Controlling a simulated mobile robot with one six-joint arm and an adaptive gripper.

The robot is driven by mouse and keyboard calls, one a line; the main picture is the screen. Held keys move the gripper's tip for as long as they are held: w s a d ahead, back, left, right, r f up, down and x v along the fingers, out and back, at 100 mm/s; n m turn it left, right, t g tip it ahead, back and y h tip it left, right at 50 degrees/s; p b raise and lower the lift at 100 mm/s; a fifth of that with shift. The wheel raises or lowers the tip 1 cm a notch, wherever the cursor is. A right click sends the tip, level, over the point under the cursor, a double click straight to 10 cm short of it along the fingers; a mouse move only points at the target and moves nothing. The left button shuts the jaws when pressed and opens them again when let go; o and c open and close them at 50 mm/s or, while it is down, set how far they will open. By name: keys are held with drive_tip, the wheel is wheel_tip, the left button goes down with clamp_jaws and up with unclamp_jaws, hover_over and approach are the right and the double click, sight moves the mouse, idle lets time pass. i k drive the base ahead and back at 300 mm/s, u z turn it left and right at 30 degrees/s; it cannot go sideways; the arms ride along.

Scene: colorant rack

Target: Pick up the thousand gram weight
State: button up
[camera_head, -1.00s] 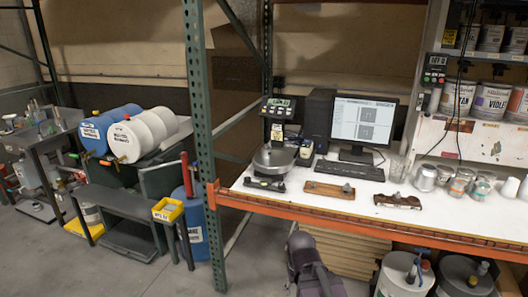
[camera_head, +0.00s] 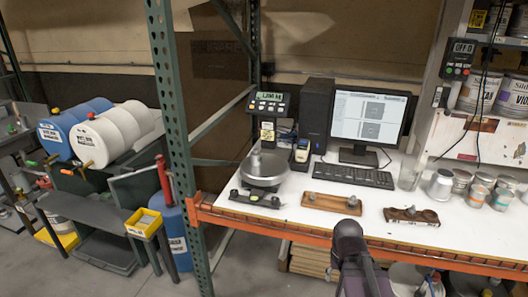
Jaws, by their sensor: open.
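Small metal weights sit on the white bench, and their markings are too small to read. One weight (camera_head: 352,201) stands at the right end of the long light-brown wooden holder (camera_head: 322,202). A shorter dark-brown holder (camera_head: 396,215) to its right bears another small weight (camera_head: 411,211). I cannot tell which one is the thousand gram weight. A round scale (camera_head: 264,170) stands left of the holders, with a small upright object on or behind its plate. My dark arm rises at the bottom, in front of the bench. No gripper fingers show.
A monitor (camera_head: 369,122), keyboard (camera_head: 352,174) and black computer tower (camera_head: 318,113) stand behind the holders. A glass (camera_head: 410,174) and several cans fill the right side. An orange beam (camera_head: 290,229) edges the bench, and a green post (camera_head: 171,110) stands at left.

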sight(255, 156)
drive_tip(key=z, duration=0.25)
drive_tip(key=i, duration=1.1)
